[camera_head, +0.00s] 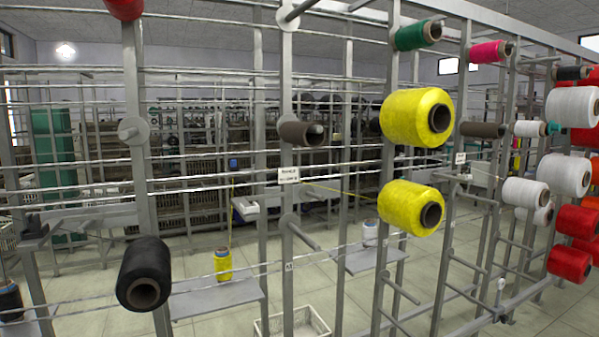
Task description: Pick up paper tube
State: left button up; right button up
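A bare brown paper tube (290,131) sits on a peg of the metal rack near the middle of the view, its open end facing right. A second brown tube (482,129) without yarn is on a rack post farther right, with its open end also to the right. Neither of my grippers is in view, and nothing touches the tubes.
Two large yellow cones (407,118) hang right of the nearer tube. A black cone (143,264) is at lower left. Empty pegs (304,236) stick out below. Red and white cones crowd the right. A white crate (305,322) is on the floor.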

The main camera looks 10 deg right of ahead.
aim_at(468, 129)
jog(key=i+l+z, duration=0.15)
jog(key=i+l, duration=0.25)
jog(key=i+l+z, duration=0.2)
jog(key=i+l, duration=0.25)
jog(key=i+l+z, duration=0.15)
jog(key=i+l, duration=0.3)
jog(key=i+l+z, duration=0.15)
jog(key=i+l, duration=0.2)
jog(key=i, duration=0.2)
jog(key=i+l+z, duration=0.2)
jog(key=i, duration=0.3)
jog(key=i+l+z, duration=0.15)
jog(key=i, duration=0.35)
jog(key=k+u, duration=0.2)
jog(key=u, duration=0.15)
jog(key=k+u, duration=0.2)
jog(key=u, duration=0.2)
jog(key=k+j+u, duration=0.15)
jog(key=u, duration=0.2)
jog(key=k+j+u, duration=0.1)
jog(key=k+j, duration=0.3)
jog(key=k+j+u, duration=0.1)
jog(key=k+j, duration=0.3)
jog(key=k+j+u, duration=0.1)
jog(key=k+j, duration=0.3)
jog(key=j, duration=0.2)
jog(key=k+j+u, duration=0.1)
jog(key=k+j, duration=0.25)
jog(key=j, duration=0.2)
